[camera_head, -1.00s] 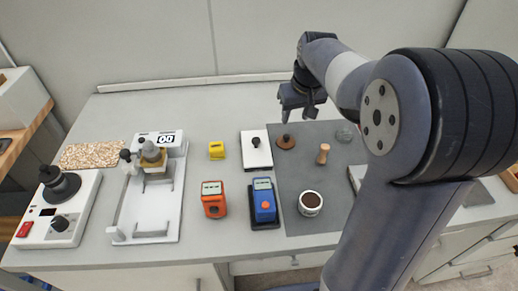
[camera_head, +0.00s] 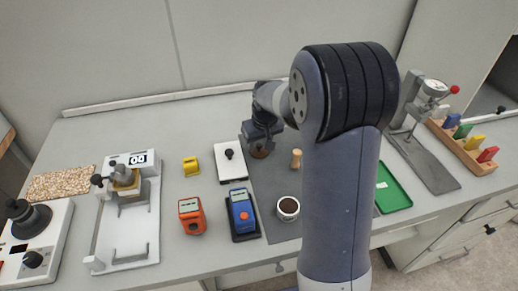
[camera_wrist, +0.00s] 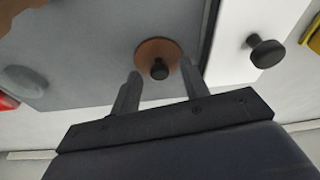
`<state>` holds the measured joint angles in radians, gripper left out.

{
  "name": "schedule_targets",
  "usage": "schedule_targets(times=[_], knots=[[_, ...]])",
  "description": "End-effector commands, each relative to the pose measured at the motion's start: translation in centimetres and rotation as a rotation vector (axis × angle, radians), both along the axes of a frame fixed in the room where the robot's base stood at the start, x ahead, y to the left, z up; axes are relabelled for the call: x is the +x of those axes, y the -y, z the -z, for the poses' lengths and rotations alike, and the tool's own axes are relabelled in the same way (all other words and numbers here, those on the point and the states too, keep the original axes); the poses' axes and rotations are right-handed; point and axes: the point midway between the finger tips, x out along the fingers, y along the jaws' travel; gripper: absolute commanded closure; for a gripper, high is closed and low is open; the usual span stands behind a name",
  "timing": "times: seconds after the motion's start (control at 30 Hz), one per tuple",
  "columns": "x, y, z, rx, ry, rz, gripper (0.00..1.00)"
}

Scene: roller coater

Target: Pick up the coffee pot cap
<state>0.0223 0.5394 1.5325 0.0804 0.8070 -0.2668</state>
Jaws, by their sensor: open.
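The coffee pot cap appears to be the round brown disc with a black knob (camera_wrist: 150,49) on the grey mat. In the head view this cap (camera_head: 263,152) is partly hidden below my gripper (camera_head: 260,136). In the wrist view my gripper (camera_wrist: 160,72) is open and empty. Its two fingers point toward the cap, one on each side of the knob in the picture. Whether the fingers are level with the knob or above it, I cannot tell.
A white plate with a black knob (camera_head: 230,166) lies left of the grey mat (camera_head: 262,190). A small wooden tamper-like piece (camera_head: 296,158) and a cup of dark contents (camera_head: 288,208) stand on the mat. A blue device (camera_head: 241,213) is nearby.

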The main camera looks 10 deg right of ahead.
Motion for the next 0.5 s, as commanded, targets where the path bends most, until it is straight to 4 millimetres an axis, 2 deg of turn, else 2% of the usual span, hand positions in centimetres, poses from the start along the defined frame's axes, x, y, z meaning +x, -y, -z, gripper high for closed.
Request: schedule_targets(times=[0.2, 0.5], knots=[[0.02, -0.01, 0.09, 0.000, 0.000, 0.000, 0.57], [0.02, 0.00, 0.07, 0.000, 0.000, 0.000, 0.81]])
